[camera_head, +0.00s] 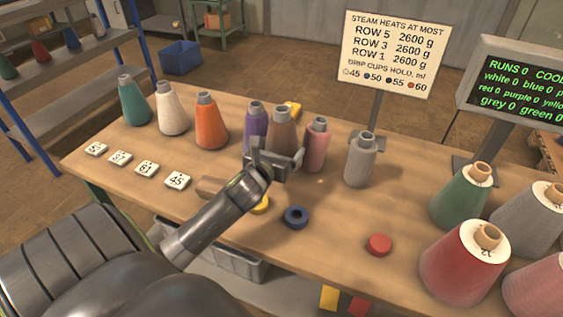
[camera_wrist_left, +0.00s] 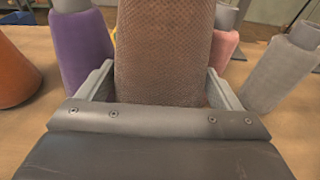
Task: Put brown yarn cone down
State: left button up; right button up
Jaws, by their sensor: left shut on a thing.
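The brown yarn cone (camera_head: 281,132) stands upright among the other cones in the middle of the table (camera_head: 335,215). My left gripper (camera_head: 277,157) is shut on it. In the left wrist view the brown cone (camera_wrist_left: 165,50) fills the space between the two fingers of my left gripper (camera_wrist_left: 163,90). The cone's base is hidden by the gripper, so I cannot tell whether it touches the table. My right gripper is in neither view.
A purple cone (camera_head: 256,124) stands close on the left and a pink cone (camera_head: 316,145) close on the right. A grey cone (camera_head: 360,160) stands farther right. An orange cone (camera_head: 210,125) is to the left.

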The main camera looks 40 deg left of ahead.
pick_arm(q)
jog(key=shift+s+f, duration=0.1)
jog(key=shift+f, duration=0.5)
notch_tip(320, 180, down, 3)
jog(key=shift+r, duration=0.2)
jog(key=shift+w+f, duration=0.2)
jog(key=shift+f, duration=0.25)
jog(key=shift+f, duration=0.1)
jog(key=o, duration=1.1)
jog(key=shift+f, duration=0.1)
jog(key=v, duration=1.2)
jog(key=shift+b, duration=0.35)
